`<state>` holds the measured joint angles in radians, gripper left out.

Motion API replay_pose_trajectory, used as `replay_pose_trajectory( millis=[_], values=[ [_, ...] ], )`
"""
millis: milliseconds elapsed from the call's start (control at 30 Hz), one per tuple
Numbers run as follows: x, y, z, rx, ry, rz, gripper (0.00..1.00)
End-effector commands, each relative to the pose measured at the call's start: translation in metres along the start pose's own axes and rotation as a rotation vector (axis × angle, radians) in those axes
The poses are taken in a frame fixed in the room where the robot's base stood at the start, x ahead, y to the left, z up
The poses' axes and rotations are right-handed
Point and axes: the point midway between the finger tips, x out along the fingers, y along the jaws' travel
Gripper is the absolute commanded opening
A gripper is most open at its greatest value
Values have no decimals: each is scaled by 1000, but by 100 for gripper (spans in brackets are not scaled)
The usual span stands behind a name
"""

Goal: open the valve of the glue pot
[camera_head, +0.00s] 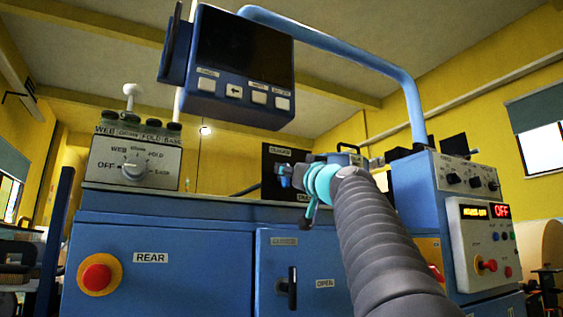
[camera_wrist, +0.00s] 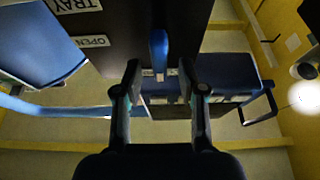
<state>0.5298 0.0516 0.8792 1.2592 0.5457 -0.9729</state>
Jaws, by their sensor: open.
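A dark box (camera_head: 275,160), which looks like the glue pot, stands on top of the blue machine behind my gripper. In the wrist view the dark box (camera_wrist: 125,35) has labels reading TRAY and OPEN. A blue lever (camera_wrist: 158,48), which looks like the valve handle, hangs in front of the box, between and just beyond my fingertips. My gripper (camera_wrist: 160,78) is open, with one finger on each side of the lever's line; I see no clear contact. In the head view my gripper (camera_head: 292,180) is at the box's front and hides part of it; the lever is hard to separate there.
A blue display panel (camera_head: 238,70) hangs above on a bent blue tube (camera_head: 345,45). A selector box (camera_head: 135,160) stands at left. A red button (camera_head: 97,275) and a black door handle (camera_head: 291,288) are on the machine front. A control cabinet (camera_head: 410,190) stands at right.

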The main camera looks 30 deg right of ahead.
Motion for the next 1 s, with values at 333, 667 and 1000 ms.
replay_pose_trajectory(
  millis=[333,667,1000],
  values=[
    [25,0,0,1,0,0,41],
    [24,0,0,0,0,0,16],
    [24,0,0,7,0,2,0]
  ],
)
